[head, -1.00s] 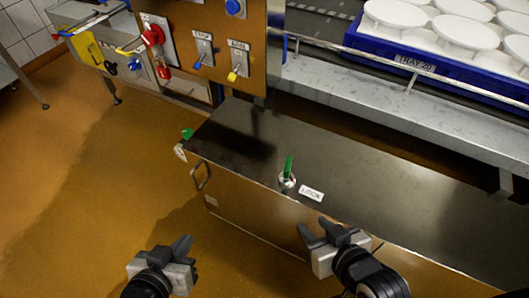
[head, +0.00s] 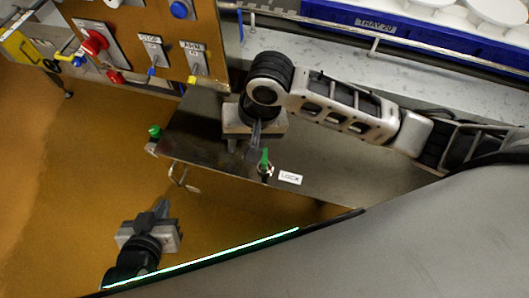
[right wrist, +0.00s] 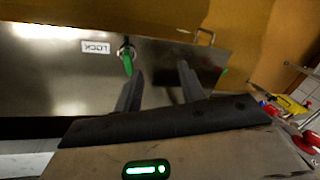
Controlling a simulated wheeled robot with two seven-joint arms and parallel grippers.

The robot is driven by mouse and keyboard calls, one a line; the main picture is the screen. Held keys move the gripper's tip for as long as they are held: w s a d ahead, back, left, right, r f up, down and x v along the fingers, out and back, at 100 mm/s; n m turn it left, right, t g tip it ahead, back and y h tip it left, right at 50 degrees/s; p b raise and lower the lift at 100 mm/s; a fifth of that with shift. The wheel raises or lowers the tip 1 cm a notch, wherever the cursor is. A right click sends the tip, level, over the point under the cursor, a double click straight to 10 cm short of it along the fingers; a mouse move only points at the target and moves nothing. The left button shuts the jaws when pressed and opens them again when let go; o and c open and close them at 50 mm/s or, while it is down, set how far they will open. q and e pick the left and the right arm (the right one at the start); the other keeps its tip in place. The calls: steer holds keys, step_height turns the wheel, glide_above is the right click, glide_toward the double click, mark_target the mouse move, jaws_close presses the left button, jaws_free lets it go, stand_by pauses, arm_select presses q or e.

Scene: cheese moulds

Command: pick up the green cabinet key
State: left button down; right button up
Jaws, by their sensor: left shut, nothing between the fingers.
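The green cabinet key (head: 265,160) stands in a round lock on top of the metal cabinet (head: 205,135), beside a white LOCK label (head: 290,178). In the right wrist view the key (right wrist: 127,64) is left of the space between my fingers, near the left fingertip. My right gripper (head: 253,150) is over the cabinet, just behind and left of the key. Its fingers (right wrist: 160,68) are apart with nothing between them. Whether a finger touches the key cannot be told. My left gripper (head: 157,208) is shut and empty, low over the floor left of the cabinet.
A green knob-like part (head: 155,131) sits at the cabinet's left corner, above a handle (head: 183,178). A brown panel with switches (head: 155,50) rises behind. A rail (head: 330,32) and blue tray (head: 385,25) run along the back. Floor at left is clear.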

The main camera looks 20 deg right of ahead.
steer(key=w+d+r+m+h, duration=0.1)
steer(key=d+r+h, duration=0.1)
steer(key=d, duration=0.2)
glide_above(265, 156)
steer(key=shift+m+g+h, duration=0.3)
steer(key=shift+m+g, duration=0.1)
step_height(265, 156, down, 9)
steer(key=shift+s+r, duration=0.1)
steer(key=shift+s, duration=0.05)
steer(key=shift+w+f+b, duration=0.2)
steer(key=shift+f+b, duration=0.3)
steer(key=shift+f, duration=2.75)
jaws_close()
